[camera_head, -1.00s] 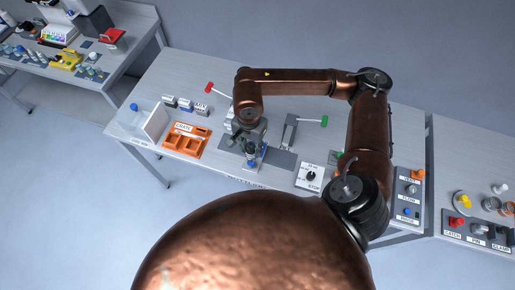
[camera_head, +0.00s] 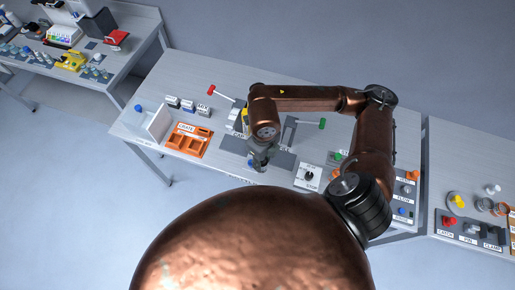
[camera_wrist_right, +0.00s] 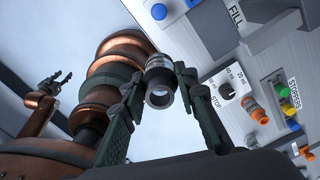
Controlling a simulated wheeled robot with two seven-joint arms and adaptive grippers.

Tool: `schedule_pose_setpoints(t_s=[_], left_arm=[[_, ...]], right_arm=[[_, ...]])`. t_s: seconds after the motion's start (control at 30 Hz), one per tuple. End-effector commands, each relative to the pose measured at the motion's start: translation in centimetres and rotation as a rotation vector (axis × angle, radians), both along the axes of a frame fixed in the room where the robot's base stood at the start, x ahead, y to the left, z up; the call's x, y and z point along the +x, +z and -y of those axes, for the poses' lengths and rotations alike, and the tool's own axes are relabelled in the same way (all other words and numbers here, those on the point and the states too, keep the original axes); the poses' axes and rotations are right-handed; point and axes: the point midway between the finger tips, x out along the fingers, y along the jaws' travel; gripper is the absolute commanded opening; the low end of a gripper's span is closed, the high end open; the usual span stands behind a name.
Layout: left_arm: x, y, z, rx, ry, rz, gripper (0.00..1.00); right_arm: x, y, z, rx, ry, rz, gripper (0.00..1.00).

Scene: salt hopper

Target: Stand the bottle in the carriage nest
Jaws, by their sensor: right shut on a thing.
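The bottle (camera_wrist_right: 160,84) is a small clear vessel with a grey collar, its open round mouth facing the camera in the right wrist view. My right gripper (camera_wrist_right: 158,88) is shut on it, one dark finger on each side. In the head view the right gripper (camera_head: 262,160) is over the front edge of the middle table, and the bottle is mostly hidden there. The carriage nest cannot be made out for certain; dark grey plates (camera_head: 234,146) lie beside and behind the gripper. My left gripper (camera_wrist_right: 62,78) shows small in the right wrist view, fingers apart and empty.
An orange crate (camera_head: 204,145) stands left of the gripper. A dial box (camera_head: 308,177) is close on its right. Red-handled (camera_head: 211,90) and green-handled levers (camera_head: 322,123) stand behind. Stoppers (camera_wrist_right: 290,105) sit beyond the dial. Side tables flank this one.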

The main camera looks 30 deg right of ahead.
Motion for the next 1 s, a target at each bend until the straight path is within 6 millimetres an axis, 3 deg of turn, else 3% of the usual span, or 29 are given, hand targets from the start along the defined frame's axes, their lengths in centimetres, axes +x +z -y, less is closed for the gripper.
schedule_pose_setpoints(t_s=[0.37, 0.6, 1.0], left_arm=[[1.2, 2.1, 0.0, -0.001, -0.002, 0.016, 0.40], [1.4, 3.0, 0.0, -0.001, -0.002, 0.019, 0.40], [1.3, 3.7, 0.0, -0.001, -0.002, 0.017, 0.40]], right_arm=[[7.1, -3.2, 3.3, -0.002, -0.018, -0.002, 0.11], [10.6, -7.4, 4.8, 0.000, -0.014, -0.002, 0.11], [12.4, -10.4, 5.7, 0.000, -0.011, -0.004, 0.11]])
